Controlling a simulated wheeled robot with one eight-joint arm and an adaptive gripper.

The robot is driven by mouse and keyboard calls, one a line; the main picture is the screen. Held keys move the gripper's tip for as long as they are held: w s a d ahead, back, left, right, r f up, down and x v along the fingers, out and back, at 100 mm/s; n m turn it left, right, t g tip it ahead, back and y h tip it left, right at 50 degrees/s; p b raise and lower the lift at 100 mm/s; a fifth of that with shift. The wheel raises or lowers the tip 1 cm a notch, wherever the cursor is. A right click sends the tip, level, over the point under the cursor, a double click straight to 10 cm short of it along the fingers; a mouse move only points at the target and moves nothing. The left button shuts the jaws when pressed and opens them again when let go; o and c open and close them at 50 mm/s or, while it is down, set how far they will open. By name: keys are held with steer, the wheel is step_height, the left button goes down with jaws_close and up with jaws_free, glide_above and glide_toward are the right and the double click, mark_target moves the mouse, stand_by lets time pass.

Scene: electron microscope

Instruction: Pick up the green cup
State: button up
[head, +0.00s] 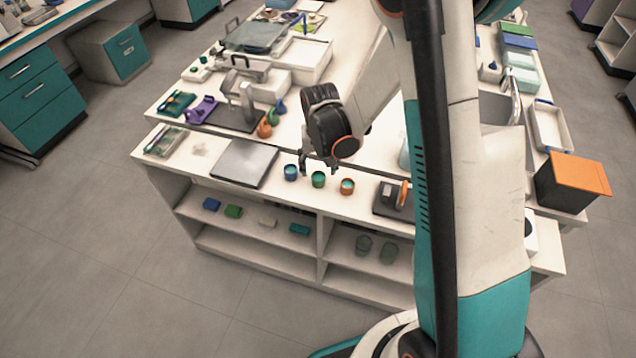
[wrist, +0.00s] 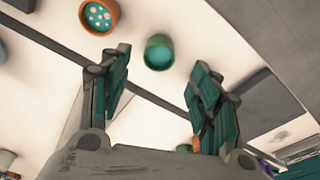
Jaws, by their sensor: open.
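The green cup (head: 318,180) stands upright on the white counter, between a blue cup (head: 291,172) and an orange cup (head: 347,187). My gripper (head: 319,166) is open and empty, pointing down, with its fingers close above or just behind the cups; the exact height is hard to tell. In the wrist view the green cup (wrist: 158,53) shows with teal contents, in line with the gap between the fingertips (wrist: 161,66) and just past them. The orange cup (wrist: 99,16) lies outside the left finger there.
A grey square plate (head: 243,163) lies left of the cups. A dark device with an orange part (head: 394,197) stands to their right. Orange and green flasks (head: 267,127) stand behind. Shelves below hold small boxes (head: 233,211). The counter's front edge is close.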

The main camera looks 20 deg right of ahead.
mark_target(319, 175)
steer(key=shift+w+d+f+b, duration=0.15)
steer(key=shift+f+b, duration=0.5)
steer(key=shift+f, duration=0.9)
steer(key=shift+w+f+b, duration=0.25)
steer(key=shift+f+b, duration=0.35)
steer(key=shift+f, duration=0.9)
steer(key=shift+r, duration=0.1)
steer(key=c, duration=1.1)
